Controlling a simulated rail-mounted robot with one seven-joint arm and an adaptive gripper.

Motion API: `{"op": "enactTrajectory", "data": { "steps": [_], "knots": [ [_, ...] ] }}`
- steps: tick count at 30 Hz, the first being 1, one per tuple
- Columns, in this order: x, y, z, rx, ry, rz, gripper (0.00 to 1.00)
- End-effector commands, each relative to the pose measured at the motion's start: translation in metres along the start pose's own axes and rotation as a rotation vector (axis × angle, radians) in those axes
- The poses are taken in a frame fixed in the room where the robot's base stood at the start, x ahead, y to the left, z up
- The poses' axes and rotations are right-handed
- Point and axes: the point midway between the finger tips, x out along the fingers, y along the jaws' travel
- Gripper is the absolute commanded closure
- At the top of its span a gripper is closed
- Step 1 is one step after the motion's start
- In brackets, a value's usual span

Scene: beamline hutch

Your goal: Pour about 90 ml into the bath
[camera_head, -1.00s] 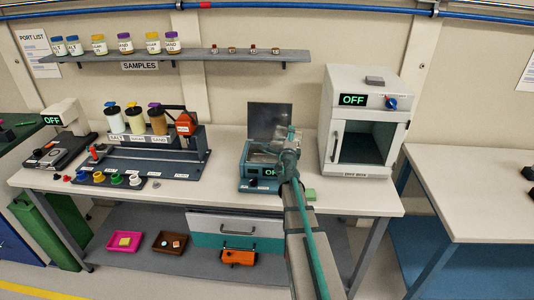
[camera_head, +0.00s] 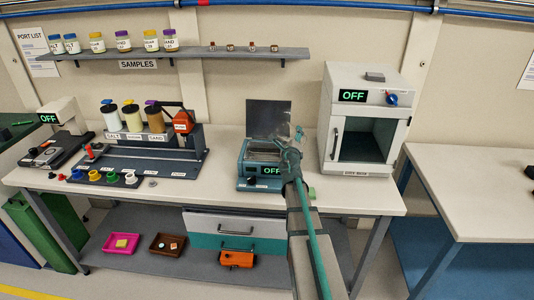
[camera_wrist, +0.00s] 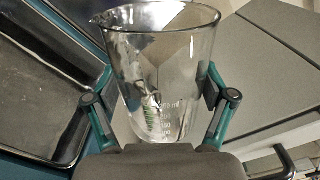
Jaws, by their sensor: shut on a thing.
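The bath (camera_head: 245,178) is a teal unit on the bench with a metal basin, its lid raised behind it and a display reading OFF. Its basin (camera_wrist: 40,75) fills the left of the wrist view. A clear glass beaker (camera_wrist: 165,50) with white graduation marks stands between my fingers. My gripper (camera_wrist: 160,88) is shut on it, one finger on each side. The spout is on the left, toward the bath. The liquid level in the glass is hard to make out. In the head view my gripper (camera_head: 293,152) is at the bath's right edge and partly hides it.
A white oven (camera_head: 345,80) with an OFF display stands close on the right. A rack with labelled jars (camera_head: 132,117) and an orange unit (camera_head: 183,122) stands to the left. A green block (camera_head: 311,192) lies by the bath. Some bench between rack and bath is clear.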

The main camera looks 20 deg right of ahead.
Motion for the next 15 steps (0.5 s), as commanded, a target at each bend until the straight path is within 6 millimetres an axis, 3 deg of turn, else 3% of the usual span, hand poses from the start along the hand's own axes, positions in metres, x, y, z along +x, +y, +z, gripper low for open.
{"op": "enactTrajectory", "data": {
  "steps": [5,15],
  "knots": [
    [-0.0004,-0.0085,0.0107,0.083,-0.003,0.002,0.64],
    [-0.0004,-0.0080,0.0104,0.095,-0.003,0.002,0.64]
  ]
}}
